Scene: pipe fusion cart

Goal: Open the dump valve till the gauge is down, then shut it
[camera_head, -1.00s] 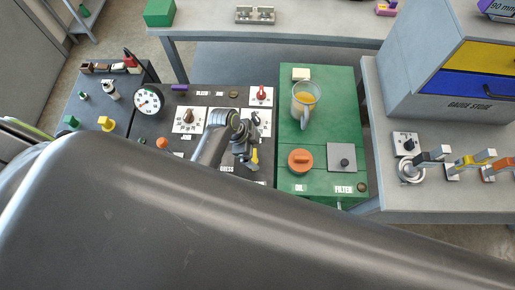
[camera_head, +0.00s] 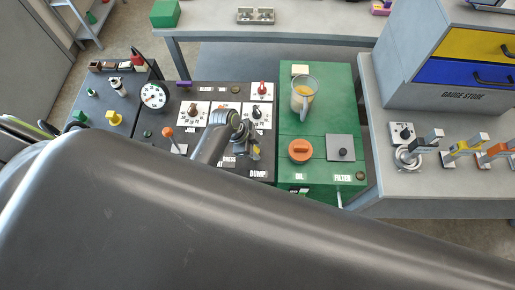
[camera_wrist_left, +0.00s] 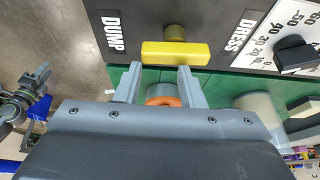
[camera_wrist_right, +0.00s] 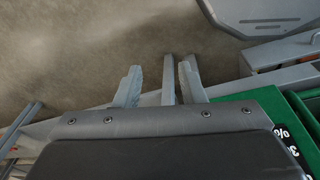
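The yellow dump valve handle (camera_wrist_left: 178,55) is a bar next to the DUMP label in the left wrist view. In the head view the handle (camera_head: 257,151) is partly hidden by my left gripper (camera_head: 250,146). In the left wrist view that gripper (camera_wrist_left: 160,74) is open. Its fingertips are just short of the handle, and I cannot tell whether they touch it. The white round gauge (camera_head: 154,95) stands at the cart's left; its needle is too small to read. My right gripper (camera_wrist_right: 158,84) is open and empty over the floor in the right wrist view.
The dark panel carries an orange-knobbed lever (camera_head: 168,132) and several dials. The green top (camera_head: 315,115) holds a jug (camera_head: 304,97), an orange cap (camera_head: 300,150) and a grey filter plate (camera_head: 340,147). A grey bench (camera_head: 450,190) with handled tools stands at the right.

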